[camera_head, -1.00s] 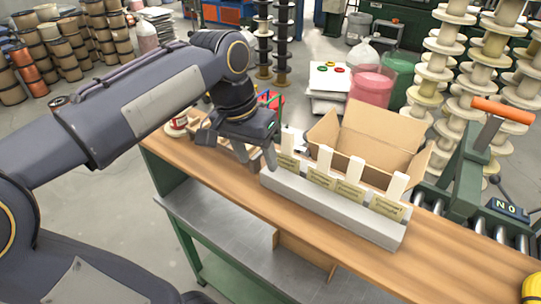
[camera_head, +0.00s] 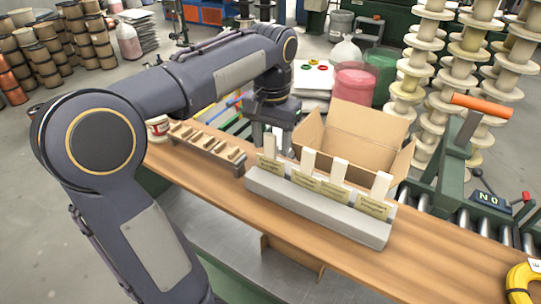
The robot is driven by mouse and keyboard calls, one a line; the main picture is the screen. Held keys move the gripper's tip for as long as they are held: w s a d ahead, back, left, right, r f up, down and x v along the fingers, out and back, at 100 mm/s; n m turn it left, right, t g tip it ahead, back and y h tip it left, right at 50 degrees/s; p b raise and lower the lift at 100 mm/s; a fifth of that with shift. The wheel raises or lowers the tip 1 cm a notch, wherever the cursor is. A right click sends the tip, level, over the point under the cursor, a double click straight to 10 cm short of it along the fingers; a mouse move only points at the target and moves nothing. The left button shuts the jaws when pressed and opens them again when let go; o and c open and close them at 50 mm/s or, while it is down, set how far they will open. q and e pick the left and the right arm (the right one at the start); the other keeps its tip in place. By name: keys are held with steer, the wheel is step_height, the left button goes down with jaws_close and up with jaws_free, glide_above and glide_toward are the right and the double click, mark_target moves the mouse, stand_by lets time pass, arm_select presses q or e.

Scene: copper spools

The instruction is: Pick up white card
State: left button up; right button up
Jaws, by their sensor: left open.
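Several white cards stand upright in a row in a long grey holder (camera_head: 315,213) on the wooden bench. Each has a beige label in front of it. The leftmost card (camera_head: 270,146) is closest to my left gripper; others are a second card (camera_head: 308,160), a third card (camera_head: 340,171) and the rightmost card (camera_head: 381,185). My left gripper (camera_head: 273,134) is open and points down, just behind the leftmost card. Its fingers are partly hidden, and I cannot tell whether they touch the card. My right gripper is not in view.
An open cardboard box (camera_head: 362,137) stands right behind the holder. A slotted wooden rack (camera_head: 208,146) and a small red and white can (camera_head: 158,127) are at the bench's left. The bench top (camera_head: 420,262) is clear at front right. A yellow coil (camera_head: 521,281) lies at far right.

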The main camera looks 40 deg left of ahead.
arm_select(q)
steer(key=shift+f, duration=0.3)
steer(key=c, duration=1)
